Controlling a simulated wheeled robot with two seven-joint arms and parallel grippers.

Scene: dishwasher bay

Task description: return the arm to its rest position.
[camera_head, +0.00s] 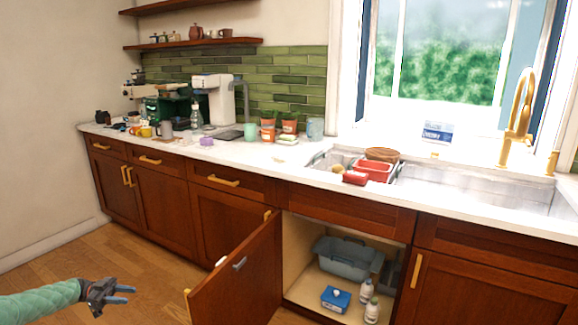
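My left gripper (122,294) is at the lower left, at the end of my green-sleeved arm, over the wooden floor. Its two blue-grey fingers point right and are spread apart, with nothing between them. It is clear of the cabinets and to the left of the open cabinet door (238,278). My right arm and gripper do not show.
The under-sink cabinet stands open; inside are a grey-blue bin (346,259), a blue box (336,299) and white bottles (371,311). The counter (235,152) carries a coffee machine, cups and a sink with a rack. The floor (60,270) at left is free.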

